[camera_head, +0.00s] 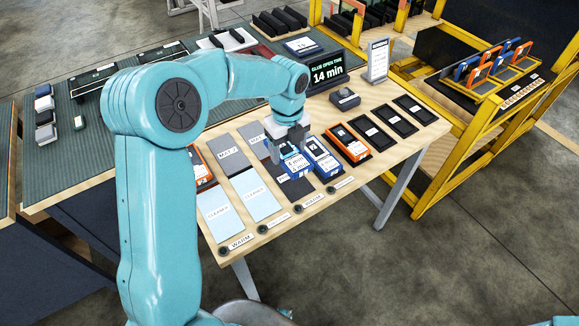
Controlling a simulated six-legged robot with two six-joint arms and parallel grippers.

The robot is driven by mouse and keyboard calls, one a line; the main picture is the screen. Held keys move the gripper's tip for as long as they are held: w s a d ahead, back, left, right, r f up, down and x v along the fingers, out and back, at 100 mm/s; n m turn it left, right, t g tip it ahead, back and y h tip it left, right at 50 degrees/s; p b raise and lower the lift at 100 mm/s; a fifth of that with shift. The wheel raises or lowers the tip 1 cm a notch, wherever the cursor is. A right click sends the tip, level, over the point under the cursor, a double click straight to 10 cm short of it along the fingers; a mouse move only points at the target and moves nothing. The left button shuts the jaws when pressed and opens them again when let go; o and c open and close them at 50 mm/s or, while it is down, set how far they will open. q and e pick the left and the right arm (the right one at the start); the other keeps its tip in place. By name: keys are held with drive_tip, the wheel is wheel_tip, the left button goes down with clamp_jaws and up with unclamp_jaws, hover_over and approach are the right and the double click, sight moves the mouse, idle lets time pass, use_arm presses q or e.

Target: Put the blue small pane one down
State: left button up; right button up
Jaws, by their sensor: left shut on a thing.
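My left gripper (290,142) reaches down over the wooden table and is shut on a blue device with a white label face (295,163). The fingers hide its upper end. It is above or against a black mat (298,190) near the table's front edge; I cannot tell whether it touches. A second blue device (322,160) lies close beside it on the right. My right gripper is out of view.
Orange devices lie right (346,142) and left (201,171) of the blue ones. Pale cleaner mats (213,209) and a grey mat (229,154) lie left. Empty black slots (396,122) lie right. A timer screen (328,73) and sign (377,60) stand behind.

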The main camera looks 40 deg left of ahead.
use_arm(q)
wheel_tip(320, 180, down, 3)
drive_tip(key=shift+a+r, duration=0.1)
drive_tip(key=shift+a, duration=0.05)
wheel_tip(320, 180, down, 5)
drive_tip(key=shift+w+r, duration=0.1)
drive_tip(key=shift+r, duration=0.15)
drive_tip(key=shift+f, duration=0.2)
drive_tip(key=o, duration=1.2)
drive_tip(key=shift+r, duration=0.1)
